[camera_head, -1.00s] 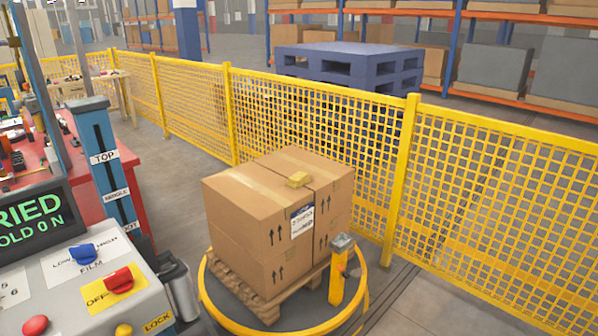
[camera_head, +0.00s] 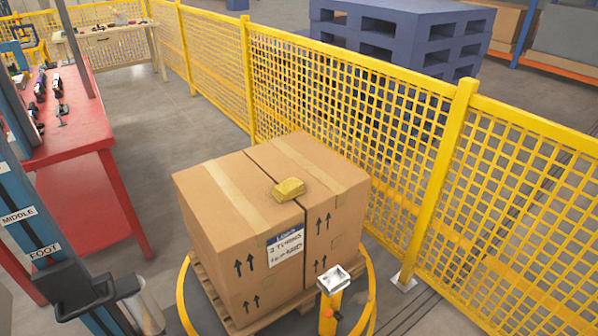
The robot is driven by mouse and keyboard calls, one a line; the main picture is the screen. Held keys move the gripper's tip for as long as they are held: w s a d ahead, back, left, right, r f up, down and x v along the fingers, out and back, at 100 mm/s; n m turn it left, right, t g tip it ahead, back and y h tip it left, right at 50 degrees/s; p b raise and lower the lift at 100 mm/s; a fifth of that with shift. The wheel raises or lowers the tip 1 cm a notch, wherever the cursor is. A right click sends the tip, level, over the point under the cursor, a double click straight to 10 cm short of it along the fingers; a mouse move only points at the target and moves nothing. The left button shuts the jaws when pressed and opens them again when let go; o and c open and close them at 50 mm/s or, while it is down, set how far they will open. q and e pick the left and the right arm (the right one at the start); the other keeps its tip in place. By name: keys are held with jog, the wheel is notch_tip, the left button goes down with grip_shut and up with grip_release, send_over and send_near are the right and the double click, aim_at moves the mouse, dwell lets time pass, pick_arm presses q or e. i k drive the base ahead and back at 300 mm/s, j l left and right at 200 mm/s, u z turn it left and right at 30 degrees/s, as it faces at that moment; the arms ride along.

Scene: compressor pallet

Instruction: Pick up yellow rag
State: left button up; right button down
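The yellow rag (camera_head: 288,189) is a small folded block lying on top of the stacked cardboard boxes (camera_head: 225,205), near the seam between the two upper boxes. The boxes stand on a wooden pallet (camera_head: 208,288) inside a yellow ring on the floor. A paper label and black arrows show on the box fronts. Neither of my grippers shows in the head view.
A yellow mesh fence (camera_head: 350,110) runs behind the boxes. A yellow post (camera_head: 330,300) with a grey top stands at their front right. A blue column (camera_head: 45,225) and a red table (camera_head: 75,150) are at the left. Grey floor lies between the table and boxes.

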aim_at(292, 188)
jog(key=i+l+u, duration=0.15)
jog(key=i+l, duration=0.7)
